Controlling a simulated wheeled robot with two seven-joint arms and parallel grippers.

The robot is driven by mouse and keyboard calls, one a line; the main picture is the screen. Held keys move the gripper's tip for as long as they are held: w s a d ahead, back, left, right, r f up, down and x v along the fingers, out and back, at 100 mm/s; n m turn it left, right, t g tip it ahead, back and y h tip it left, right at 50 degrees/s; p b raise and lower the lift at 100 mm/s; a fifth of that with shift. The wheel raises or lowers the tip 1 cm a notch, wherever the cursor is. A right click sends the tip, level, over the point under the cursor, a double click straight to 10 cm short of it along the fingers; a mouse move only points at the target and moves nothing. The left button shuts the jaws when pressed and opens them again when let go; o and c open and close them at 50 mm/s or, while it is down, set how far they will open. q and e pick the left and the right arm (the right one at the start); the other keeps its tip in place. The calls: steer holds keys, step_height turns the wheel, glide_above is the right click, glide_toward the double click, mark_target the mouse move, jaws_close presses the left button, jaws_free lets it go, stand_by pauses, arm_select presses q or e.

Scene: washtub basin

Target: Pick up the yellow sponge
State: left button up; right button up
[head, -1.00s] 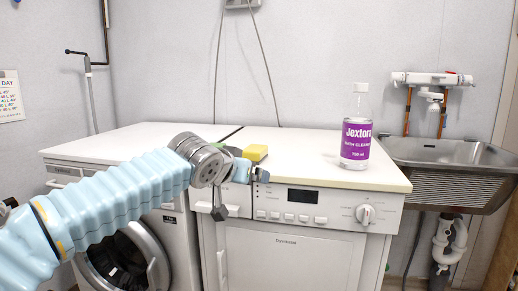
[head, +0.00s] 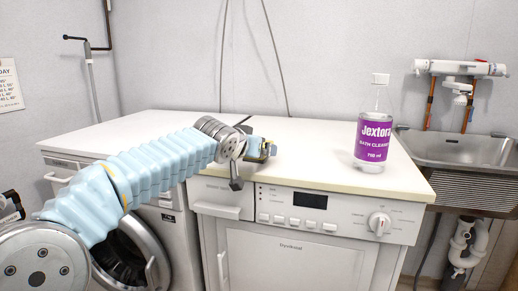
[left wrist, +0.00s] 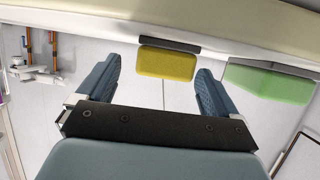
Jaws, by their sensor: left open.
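The yellow sponge (left wrist: 167,63) has a dark layer on one face. In the left wrist view it lies ahead of my left gripper (left wrist: 158,70), in line with the gap between the two spread fingers. The gripper is open, and I see no contact with the sponge. In the head view my left gripper (head: 262,150) is over the front part of the white worktop and hides most of the sponge. My right gripper is not in view.
A green sponge (left wrist: 270,82) lies beside the yellow one in the left wrist view. A purple-labelled cleaner bottle (head: 374,130) stands to the right on the worktop (head: 315,155). A metal sink (head: 450,150) is farther right.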

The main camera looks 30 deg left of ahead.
arm_select(q)
steer(key=x, duration=0.1)
steer(key=p+x, duration=0.2)
steer(key=x, duration=0.1)
steer(key=shift+w+a+r, duration=0.1)
steer(key=shift+a+r, duration=0.05)
steer(key=shift+r, duration=0.15)
steer(key=shift+w+a+f, duration=0.1)
steer(key=shift+w+f, duration=0.15)
steer(key=shift+w, duration=0.15)
steer(key=c, duration=1)
